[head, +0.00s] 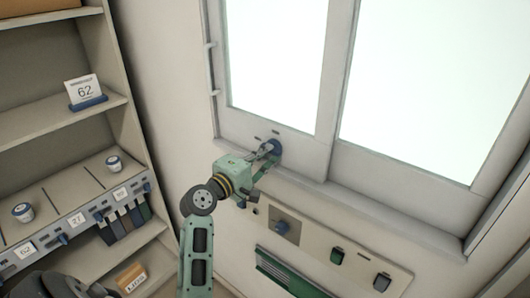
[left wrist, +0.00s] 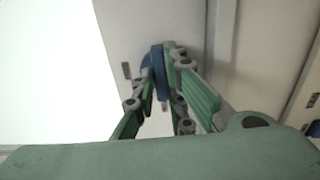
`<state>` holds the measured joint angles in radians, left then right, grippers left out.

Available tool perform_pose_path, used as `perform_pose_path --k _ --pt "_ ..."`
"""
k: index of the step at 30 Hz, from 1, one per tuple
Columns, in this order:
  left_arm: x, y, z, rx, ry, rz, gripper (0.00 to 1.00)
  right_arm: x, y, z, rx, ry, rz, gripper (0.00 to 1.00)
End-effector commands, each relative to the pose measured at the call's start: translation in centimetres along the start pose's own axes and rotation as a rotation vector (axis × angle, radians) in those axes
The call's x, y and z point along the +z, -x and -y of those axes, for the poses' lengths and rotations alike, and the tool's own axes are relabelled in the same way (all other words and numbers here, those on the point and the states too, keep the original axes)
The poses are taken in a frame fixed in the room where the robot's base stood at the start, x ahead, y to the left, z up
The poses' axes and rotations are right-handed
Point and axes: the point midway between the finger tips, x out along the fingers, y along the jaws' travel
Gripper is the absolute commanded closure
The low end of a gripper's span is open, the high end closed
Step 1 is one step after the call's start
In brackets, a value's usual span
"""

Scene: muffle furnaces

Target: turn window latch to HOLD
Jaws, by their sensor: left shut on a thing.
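The window latch (head: 275,145) is a blue round piece on the lower frame of the window, below the left pane. It also shows in the left wrist view (left wrist: 158,62), between my fingers. My left gripper (head: 267,156) reaches it from the lower left and is shut on its handle. In the left wrist view the green finger pads of my left gripper (left wrist: 160,88) close around the blue handle from both sides. Small dark marks sit beside the latch, too small to read. The fingers hide part of the handle. My right gripper is not in view.
The window sill (head: 350,215) juts out just below the latch. Under it a wall panel (head: 310,245) carries a knob and switches.

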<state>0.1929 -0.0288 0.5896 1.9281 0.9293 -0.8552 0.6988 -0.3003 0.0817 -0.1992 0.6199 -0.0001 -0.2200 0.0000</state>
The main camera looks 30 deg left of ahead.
Motion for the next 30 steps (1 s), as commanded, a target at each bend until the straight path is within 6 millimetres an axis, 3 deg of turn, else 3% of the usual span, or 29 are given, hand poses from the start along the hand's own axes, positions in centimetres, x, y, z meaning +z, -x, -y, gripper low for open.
perform_pose_path --k 9,10,16,26,30 --pt "0.0 0.0 0.1 0.0 0.006 -0.001 1.0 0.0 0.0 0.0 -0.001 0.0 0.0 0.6" --pt "0.0 0.0 0.1 0.0 0.006 -0.001 0.88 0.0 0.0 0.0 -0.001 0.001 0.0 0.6" --pt "0.0 0.0 0.0 0.0 0.004 -0.001 0.7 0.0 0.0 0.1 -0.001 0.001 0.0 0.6" --pt "0.0 0.1 0.0 0.0 0.002 -0.001 0.7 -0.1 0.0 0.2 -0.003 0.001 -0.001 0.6" --pt "-0.1 1.5 0.1 -0.002 0.001 -0.003 0.7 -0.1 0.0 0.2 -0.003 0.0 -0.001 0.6"
